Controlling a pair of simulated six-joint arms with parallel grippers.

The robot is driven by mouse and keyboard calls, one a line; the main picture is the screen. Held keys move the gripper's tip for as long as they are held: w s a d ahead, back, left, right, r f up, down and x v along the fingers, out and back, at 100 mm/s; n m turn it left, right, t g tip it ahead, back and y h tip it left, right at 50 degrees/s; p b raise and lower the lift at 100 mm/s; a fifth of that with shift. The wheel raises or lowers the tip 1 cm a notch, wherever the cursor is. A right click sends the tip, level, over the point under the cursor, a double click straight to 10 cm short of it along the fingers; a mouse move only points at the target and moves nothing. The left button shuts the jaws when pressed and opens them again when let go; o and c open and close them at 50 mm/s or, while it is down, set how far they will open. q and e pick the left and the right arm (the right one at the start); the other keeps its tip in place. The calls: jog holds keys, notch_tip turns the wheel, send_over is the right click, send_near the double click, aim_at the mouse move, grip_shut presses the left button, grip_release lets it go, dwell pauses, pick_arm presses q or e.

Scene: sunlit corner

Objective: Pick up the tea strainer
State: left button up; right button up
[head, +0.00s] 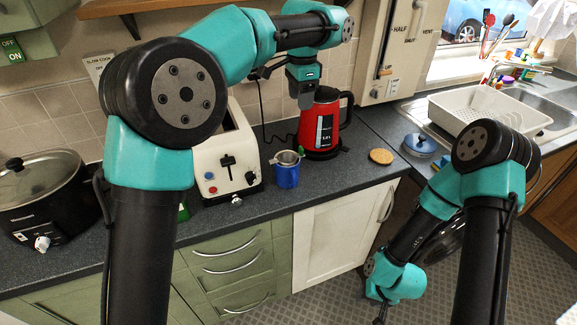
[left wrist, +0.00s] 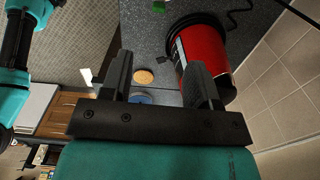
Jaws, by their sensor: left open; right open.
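The tea strainer (head: 287,158) is a small silver metal sieve with a handle. It sits on top of a blue mug (head: 286,177) on the dark counter in the head view, between the toaster and the red kettle. I cannot make it out in the left wrist view. My left gripper (head: 304,97) is above and slightly right of the strainer, apart from it, close to the kettle's left side. Its fingers are apart and empty in the left wrist view (left wrist: 160,72).
The red kettle (head: 321,128) stands close to my left gripper and shows beside a finger in the left wrist view (left wrist: 203,62). A cream toaster (head: 226,160) stands left of the mug. A cork mat (head: 381,156) and blue-lidded pot (head: 420,144) lie right.

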pick_arm(q)
send_near(300, 148)
notch_tip(300, 148, down, 5)
jog(key=shift+w+a+f, duration=0.1)
jog(key=shift+a+f, duration=0.05)
dwell(0.4)
jog(key=shift+f, duration=2.6)
grip_shut()
